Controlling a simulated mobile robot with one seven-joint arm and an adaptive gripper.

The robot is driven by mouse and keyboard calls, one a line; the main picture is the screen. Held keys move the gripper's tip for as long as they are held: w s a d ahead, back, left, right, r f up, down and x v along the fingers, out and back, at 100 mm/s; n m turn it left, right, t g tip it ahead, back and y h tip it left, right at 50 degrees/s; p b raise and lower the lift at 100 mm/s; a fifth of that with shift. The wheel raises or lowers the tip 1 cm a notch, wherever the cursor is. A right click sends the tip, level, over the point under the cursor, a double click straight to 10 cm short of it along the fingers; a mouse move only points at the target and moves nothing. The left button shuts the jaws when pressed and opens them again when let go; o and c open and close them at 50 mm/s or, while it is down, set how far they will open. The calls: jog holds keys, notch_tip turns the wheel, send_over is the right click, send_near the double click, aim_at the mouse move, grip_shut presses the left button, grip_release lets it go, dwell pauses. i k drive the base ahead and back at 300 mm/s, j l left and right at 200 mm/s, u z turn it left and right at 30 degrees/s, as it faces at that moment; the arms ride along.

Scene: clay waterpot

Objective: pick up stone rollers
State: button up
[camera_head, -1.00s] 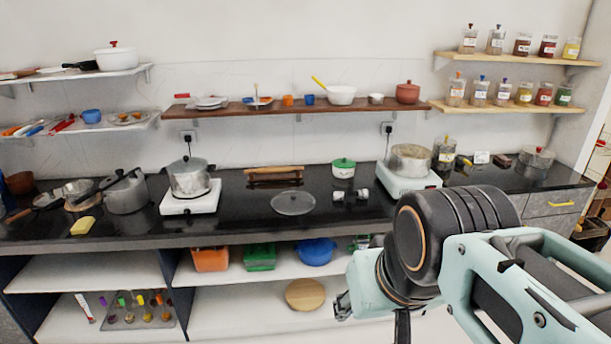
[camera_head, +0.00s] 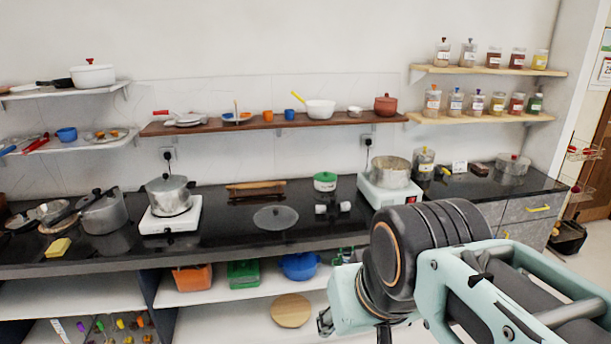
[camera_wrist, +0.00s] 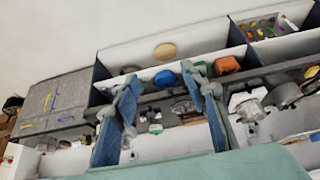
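Two small whitish cylinders (camera_head: 333,208), which may be the stone rollers, lie on the black countertop (camera_head: 228,222), just right of a glass lid. They are too small to identify surely. A brown wooden rolling piece (camera_head: 256,187) lies behind the lid. My gripper shows only partly in the head view, low and in front of the counter, well apart from these things. In the tilted wrist view my gripper (camera_wrist: 160,76) has its two blue-grey fingers spread wide, with nothing held between them.
A glass lid (camera_head: 276,217), a green-lidded white pot (camera_head: 325,181) and a stove with a pan (camera_head: 391,173) stand nearby. A pot on another stove (camera_head: 169,196) is left. The lower shelf holds a blue bowl (camera_head: 299,266). A wooden shelf (camera_head: 222,124) hangs above.

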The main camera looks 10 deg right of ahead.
aim_at(342, 206)
jog(key=i+l+z, duration=0.15)
jog(key=i, duration=0.45)
jog(key=i+l+z, duration=0.1)
jog(key=i+l, duration=0.15)
jog(key=i, duration=0.4)
jog(key=i+l+z, duration=0.15)
jog(key=i, duration=0.5)
jog(key=i+j+u, duration=0.15)
jog(key=i, duration=0.15)
jog(key=i+l+z, duration=0.3)
jog(key=i, duration=0.15)
